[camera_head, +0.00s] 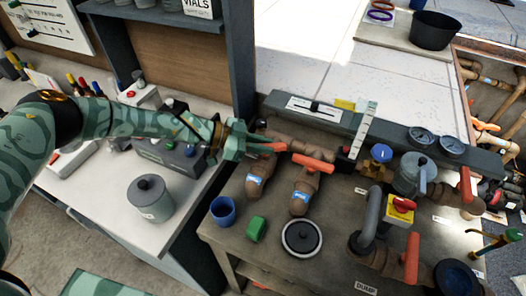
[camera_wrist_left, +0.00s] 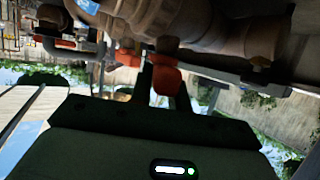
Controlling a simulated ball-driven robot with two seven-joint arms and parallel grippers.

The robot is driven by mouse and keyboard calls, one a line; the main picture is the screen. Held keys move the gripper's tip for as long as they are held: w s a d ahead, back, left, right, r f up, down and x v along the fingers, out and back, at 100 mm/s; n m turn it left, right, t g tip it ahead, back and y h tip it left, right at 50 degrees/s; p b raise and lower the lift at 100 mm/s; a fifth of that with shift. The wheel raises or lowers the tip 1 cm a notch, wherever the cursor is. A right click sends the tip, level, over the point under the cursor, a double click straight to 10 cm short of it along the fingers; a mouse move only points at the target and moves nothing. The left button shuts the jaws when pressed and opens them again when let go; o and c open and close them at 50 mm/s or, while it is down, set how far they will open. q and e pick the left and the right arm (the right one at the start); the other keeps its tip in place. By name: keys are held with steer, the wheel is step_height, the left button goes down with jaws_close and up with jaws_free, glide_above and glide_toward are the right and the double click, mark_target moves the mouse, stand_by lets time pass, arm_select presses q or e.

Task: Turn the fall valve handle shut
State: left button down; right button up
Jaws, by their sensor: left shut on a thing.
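Two brown pipe valves with orange-red lever handles stand side by side at the bench's back left in the head view. My left gripper (camera_head: 254,146) reaches in from the left and is shut on the left valve handle (camera_head: 276,147). In the left wrist view this handle (camera_wrist_left: 165,78) shows between the two dark fingers. The second valve handle (camera_head: 313,163) lies just to the right, untouched. The blue labels on the pipes are too small to read, so I cannot tell by label which valve is the fall valve. My right gripper is not in view.
More pipes and a red handle (camera_head: 411,256) are at right. A grey canister (camera_head: 151,198) stands on the white counter.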

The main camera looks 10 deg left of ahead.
arm_select(q)
steer(key=m+g+b, duration=0.1)
steer(key=b, duration=0.1)
steer(key=m+g+b, duration=0.3)
steer(key=g+b, duration=0.1)
steer(key=shift+w+f+m+h, duration=0.25)
steer(key=shift+m+h, duration=0.05)
steer(key=shift+d+r+m+g+b, duration=0.1)
steer(key=shift+r+m+g+b, duration=0.15)
steer(key=shift+m+g+b, duration=0.55)
steer(key=shift+r, duration=0.1)
steer(key=c, duration=1.3)
jaws_free()
steer(key=shift+d, duration=0.1)
